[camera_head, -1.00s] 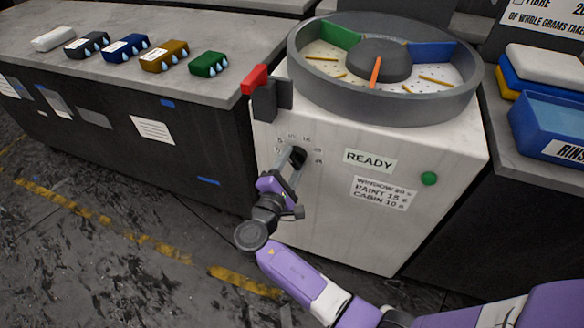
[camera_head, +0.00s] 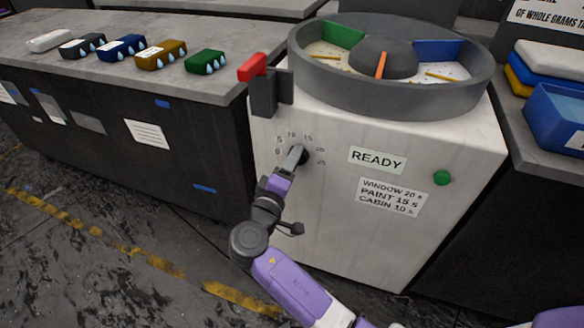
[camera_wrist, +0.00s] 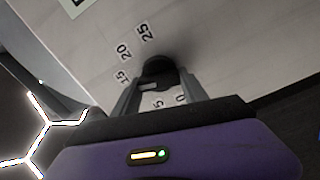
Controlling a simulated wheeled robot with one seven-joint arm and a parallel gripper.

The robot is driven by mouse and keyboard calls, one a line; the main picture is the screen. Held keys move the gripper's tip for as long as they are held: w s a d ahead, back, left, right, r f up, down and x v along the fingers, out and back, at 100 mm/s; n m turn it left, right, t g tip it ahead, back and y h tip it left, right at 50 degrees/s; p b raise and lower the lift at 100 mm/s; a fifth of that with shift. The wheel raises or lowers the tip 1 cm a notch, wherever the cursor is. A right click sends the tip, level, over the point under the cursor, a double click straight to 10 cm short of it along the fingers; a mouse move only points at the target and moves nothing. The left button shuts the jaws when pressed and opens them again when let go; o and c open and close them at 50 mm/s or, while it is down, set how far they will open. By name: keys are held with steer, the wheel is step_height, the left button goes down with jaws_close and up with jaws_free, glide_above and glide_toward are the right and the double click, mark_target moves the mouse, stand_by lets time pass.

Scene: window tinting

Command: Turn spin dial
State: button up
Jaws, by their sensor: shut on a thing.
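The spin dial (camera_head: 303,157) is a black knob on the front of the white machine (camera_head: 330,220), ringed by numbers from 0 to 25. My gripper (camera_head: 298,155) reaches it from the front and is shut on it. In the wrist view the dial (camera_wrist: 160,72) sits between the two fingers of my gripper (camera_wrist: 157,86). The numbers 15, 20 and 25 show on one side of it, with 5 and 0 between the fingers. A light pointer mark seems to show on the dial, partly covered. The fingers hide part of the dial in the head view.
A green button (camera_head: 442,178) and a READY sign (camera_head: 376,160) are to the right. A round drum (camera_head: 390,90) is on top. A counter (camera_head: 60,70) with several coloured blocks stands left.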

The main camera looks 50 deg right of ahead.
steer(key=shift+m+b, duration=0.3)
steer(key=shift+m, duration=0.1)
steer(key=o, duration=1.4)
steer(key=shift+a, duration=0.1)
steer(key=p+v, duration=0.1)
steer(key=v, duration=0.6)
steer(key=shift+s+a, duration=0.15)
steer(key=shift+a, duration=0.15)
